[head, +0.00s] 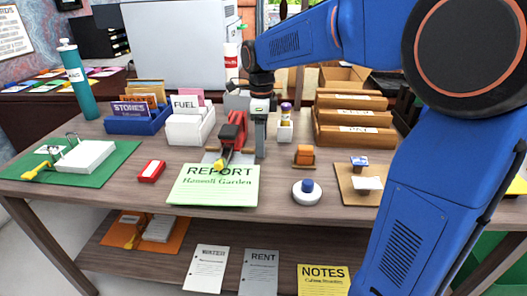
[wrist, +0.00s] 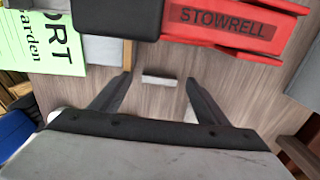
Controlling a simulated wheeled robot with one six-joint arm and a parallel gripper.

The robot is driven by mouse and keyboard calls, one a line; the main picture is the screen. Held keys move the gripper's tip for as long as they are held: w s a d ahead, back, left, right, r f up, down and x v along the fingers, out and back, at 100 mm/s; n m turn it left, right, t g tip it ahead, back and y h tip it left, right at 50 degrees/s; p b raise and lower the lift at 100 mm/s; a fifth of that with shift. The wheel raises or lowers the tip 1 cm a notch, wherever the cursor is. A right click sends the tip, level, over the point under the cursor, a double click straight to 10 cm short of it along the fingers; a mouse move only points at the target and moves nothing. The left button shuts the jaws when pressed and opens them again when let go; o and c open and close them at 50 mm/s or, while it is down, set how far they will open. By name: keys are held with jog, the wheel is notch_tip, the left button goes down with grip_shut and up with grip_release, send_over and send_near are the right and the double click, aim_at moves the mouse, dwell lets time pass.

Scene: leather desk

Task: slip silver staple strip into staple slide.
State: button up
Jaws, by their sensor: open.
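The silver staple strip (wrist: 160,79) is a small pale bar lying on the wooden desk in the wrist view. My gripper (wrist: 159,81) is open, with one finger on each side of the strip and a gap to each. In the head view my gripper (head: 261,150) points down just right of the red stapler (head: 233,130); the strip cannot be made out there. The stapler, lettered STOWRELL, also shows at the top of the wrist view (wrist: 235,20), with a black part at its left end. I cannot clearly make out the staple slide.
A green report sheet (head: 213,186) lies in front of the stapler. An orange-brown block (head: 305,154) and a round white stamp-like item (head: 307,193) stand to the right. Wooden trays (head: 353,118) are behind, right. A red box (head: 151,171) lies left.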

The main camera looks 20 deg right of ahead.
jog(key=shift+f, duration=0.65)
jog(key=shift+c, duration=0.6)
jog(key=c, duration=1.1)
